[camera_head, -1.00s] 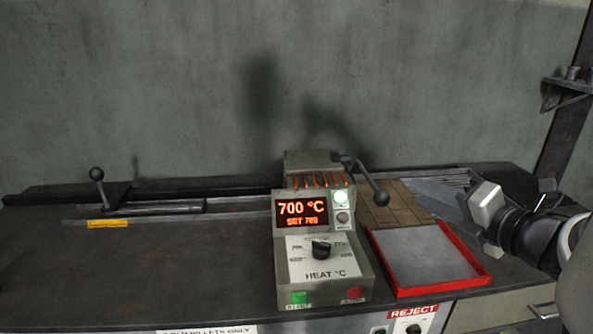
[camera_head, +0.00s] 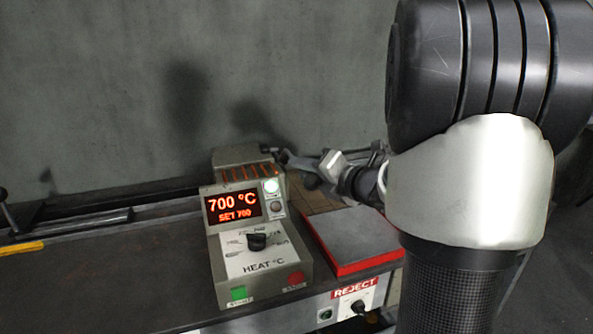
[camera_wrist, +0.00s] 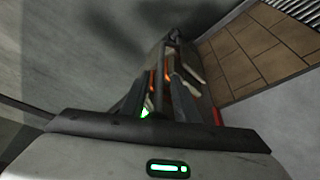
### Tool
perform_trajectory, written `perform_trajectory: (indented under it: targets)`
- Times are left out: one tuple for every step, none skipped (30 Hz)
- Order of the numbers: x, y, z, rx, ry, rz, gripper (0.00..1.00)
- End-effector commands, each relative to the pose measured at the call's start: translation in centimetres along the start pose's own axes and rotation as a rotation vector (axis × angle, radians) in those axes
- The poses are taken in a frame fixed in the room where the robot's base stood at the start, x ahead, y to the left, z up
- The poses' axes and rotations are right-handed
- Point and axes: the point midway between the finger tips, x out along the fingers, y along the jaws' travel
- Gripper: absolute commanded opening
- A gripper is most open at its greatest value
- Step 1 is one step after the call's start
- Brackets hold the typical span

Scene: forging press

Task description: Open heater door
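The heater (camera_head: 255,245) is a grey box with a red display reading 700 °C, SET 700, and a lit green lamp. Orange glow shows through the slots on its top. My gripper (camera_head: 318,160) is right beside the lever; contact cannot be made out. In the wrist view my fingers (camera_wrist: 160,105) look apart, with the glowing heater top (camera_wrist: 167,62) beyond and a dark bar between them. My arm hides the area to the right.
A red-rimmed tray (camera_head: 362,266) lies right of the heater, below my gripper. Tan tiles (camera_head: 310,200) lie behind it, also in the wrist view (camera_wrist: 250,50). A REJECT panel (camera_head: 355,290) is on the bench front. The bench left of the heater (camera_head: 120,270) is mostly clear.

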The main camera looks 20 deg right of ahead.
Motion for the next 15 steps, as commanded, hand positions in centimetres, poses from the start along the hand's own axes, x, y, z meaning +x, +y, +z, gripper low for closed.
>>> perform_trajectory:
  targets:
    - [0.58, -0.01, -0.09, 0.0, 0.002, 0.001, 0.28]
    - [0.82, -0.01, -0.1, 0.001, 0.002, 0.001, 0.28]
    - [1.06, -0.01, -0.11, 0.001, 0.002, 0.001, 0.28]
    - [1.2, 0.0, -0.09, 0.0, 0.002, 0.0, 0.28]
    - [1.3, 0.01, -0.07, 0.0, 0.001, 0.0, 0.28]
    - [1.39, 0.02, -0.05, 0.0, 0.001, 0.0, 0.28]
    - [1.43, 0.03, -0.03, 0.0, 0.0, 0.0, 0.28]
    - [1.45, 0.04, -0.03, 0.0, 0.0, 0.0, 0.28]
    - [1.46, 0.04, -0.02, 0.0, 0.0, 0.0, 0.28]
    - [1.45, 0.04, -0.02, 0.0, 0.0, 0.0, 0.28]
    - [1.44, 0.04, -0.01, 0.0, 0.0, 0.0, 0.28]
    - [1.43, 0.04, -0.02, 0.0, 0.0, 0.0, 0.28]
    - [1.43, 0.04, -0.02, 0.0, 0.0, 0.0, 0.28]
    - [1.43, 0.04, -0.02, 0.0, 0.0, 0.0, 0.26]
    - [1.42, 0.04, -0.02, 0.0, 0.0, 0.0, 0.2]
